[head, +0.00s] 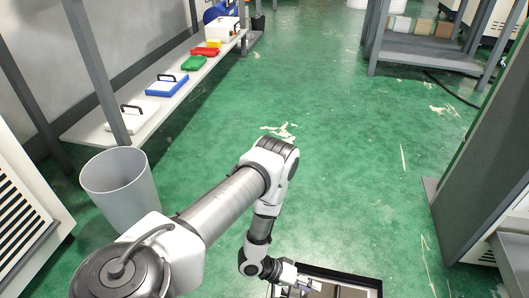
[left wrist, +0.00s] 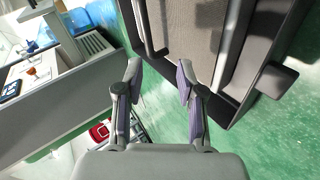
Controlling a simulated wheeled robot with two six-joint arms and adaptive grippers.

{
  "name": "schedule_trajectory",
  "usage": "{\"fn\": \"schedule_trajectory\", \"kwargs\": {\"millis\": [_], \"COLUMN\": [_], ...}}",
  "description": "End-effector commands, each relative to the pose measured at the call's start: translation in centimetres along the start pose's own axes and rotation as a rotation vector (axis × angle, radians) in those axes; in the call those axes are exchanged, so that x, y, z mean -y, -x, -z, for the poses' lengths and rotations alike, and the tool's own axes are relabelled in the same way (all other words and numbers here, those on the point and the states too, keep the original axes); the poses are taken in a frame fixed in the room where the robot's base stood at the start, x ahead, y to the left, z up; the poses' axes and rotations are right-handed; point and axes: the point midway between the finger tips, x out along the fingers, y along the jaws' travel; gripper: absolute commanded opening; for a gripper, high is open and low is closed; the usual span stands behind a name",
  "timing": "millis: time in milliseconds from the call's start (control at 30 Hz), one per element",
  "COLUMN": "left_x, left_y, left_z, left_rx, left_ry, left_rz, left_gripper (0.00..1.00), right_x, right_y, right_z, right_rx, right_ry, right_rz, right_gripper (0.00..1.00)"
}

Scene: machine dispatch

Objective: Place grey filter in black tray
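The black tray (head: 345,273) shows at the bottom edge of the head view, partly cut off. In the left wrist view, its dark rim (left wrist: 245,105) frames a grey-brown mesh panel, which looks like the grey filter (left wrist: 192,25). Grey bars run along the panel's sides; I cannot tell whether one is a handle. My left gripper (head: 303,286) is over the tray's left part. In the left wrist view its two fingers (left wrist: 160,72) are apart with nothing visible between them. Contact with the panel cannot be judged. My right gripper is not in view.
A long shelf (head: 190,82) at the left holds a white filter (head: 139,114), a blue one (head: 167,86), a green one (head: 194,63) and a red one (head: 205,51). A grey bin (head: 120,185) stands before it. The green floor (head: 340,150) ahead is clear.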

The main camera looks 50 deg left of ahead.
Motion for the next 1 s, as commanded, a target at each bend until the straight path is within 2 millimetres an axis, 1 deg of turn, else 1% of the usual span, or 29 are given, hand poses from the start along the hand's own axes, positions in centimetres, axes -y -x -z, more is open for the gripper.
{"fn": "schedule_trajectory", "kwargs": {"millis": [33,67,100,167,200,300,333,400,467,1000], "left_x": [-0.9,-1.0,-0.9,-0.8,-0.8,-1.0,-1.1,-1.2,-1.2,-1.1], "left_y": [0.2,0.9,2.3,5.2,7.5,12.4,13.4,14.7,14.9,14.8], "left_z": [-1.1,-1.9,-3.2,-5.4,-6.7,-9.4,-9.8,-10.4,-10.5,-10.4], "left_rx": [0.005,0.020,0.056,0.139,0.202,0.341,0.367,0.405,0.412,0.407], "left_ry": [-0.063,-0.109,-0.168,-0.248,-0.291,-0.356,-0.366,-0.377,-0.380,-0.378], "left_rz": [0.131,0.227,0.355,0.533,0.634,0.808,0.838,0.876,0.883,0.880], "left_gripper": [0.38,0.38,0.38,0.38,0.38,0.38,0.38,0.38,0.38,0.38], "right_x": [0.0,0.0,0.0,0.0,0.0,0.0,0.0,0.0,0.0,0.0], "right_y": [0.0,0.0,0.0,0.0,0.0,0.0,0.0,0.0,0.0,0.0], "right_z": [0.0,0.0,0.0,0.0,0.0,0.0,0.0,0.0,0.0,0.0], "right_rx": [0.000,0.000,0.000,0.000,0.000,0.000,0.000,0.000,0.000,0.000], "right_ry": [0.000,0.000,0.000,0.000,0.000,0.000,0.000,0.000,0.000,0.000], "right_rz": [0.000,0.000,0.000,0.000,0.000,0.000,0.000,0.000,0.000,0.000], "right_gripper": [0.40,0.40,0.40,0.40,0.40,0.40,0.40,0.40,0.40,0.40]}}
